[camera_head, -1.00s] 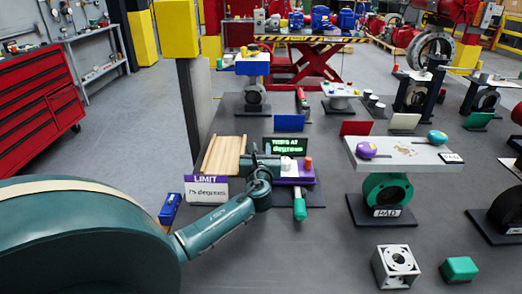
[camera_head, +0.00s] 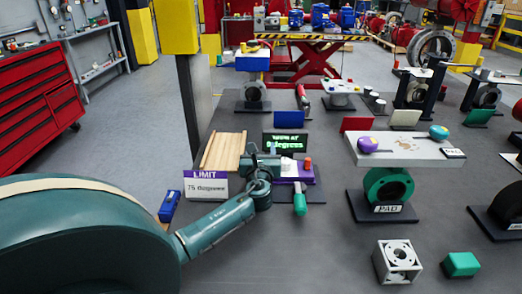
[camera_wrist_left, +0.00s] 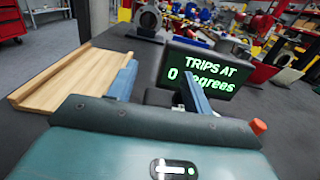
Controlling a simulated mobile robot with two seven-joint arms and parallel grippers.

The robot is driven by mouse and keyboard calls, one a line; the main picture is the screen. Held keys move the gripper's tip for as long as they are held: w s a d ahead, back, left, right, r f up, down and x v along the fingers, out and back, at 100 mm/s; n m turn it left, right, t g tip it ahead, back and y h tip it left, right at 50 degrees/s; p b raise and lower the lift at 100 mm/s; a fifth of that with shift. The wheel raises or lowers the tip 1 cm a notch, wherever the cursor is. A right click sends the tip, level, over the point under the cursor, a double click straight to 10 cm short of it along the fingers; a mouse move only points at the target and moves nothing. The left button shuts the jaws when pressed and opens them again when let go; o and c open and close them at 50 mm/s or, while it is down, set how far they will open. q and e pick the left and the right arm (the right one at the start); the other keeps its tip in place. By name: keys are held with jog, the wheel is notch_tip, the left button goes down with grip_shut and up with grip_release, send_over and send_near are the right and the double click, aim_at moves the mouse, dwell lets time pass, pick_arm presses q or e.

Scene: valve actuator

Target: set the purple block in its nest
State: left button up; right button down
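A purple block (camera_head: 302,172) with white and orange parts on top sits on a dark base, just right of my left gripper in the head view. A green handle sticks out from its front. My left gripper (camera_head: 264,162) points away from me beside the block, in front of the lit display (camera_head: 285,143). There the purple body is hidden; an orange knob (camera_wrist_left: 258,127) shows at the right. I cannot make out the nest. My right gripper is not in view.
A wooden tray (camera_head: 222,152) and a LIMIT sign (camera_head: 206,186) stand left of the gripper. A grey plate (camera_head: 405,150) with purple and teal knobs stands on a green ring at right.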

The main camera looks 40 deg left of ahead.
pick_arm(q)
jog(key=shift+f, duration=0.15)
jog(key=shift+s+d, duration=0.2)
jog(key=shift+s, duration=0.1)
jog(key=v, duration=1.2)
jog(key=shift+s+d+b, duration=0.2)
jog(key=shift+b, duration=0.1)
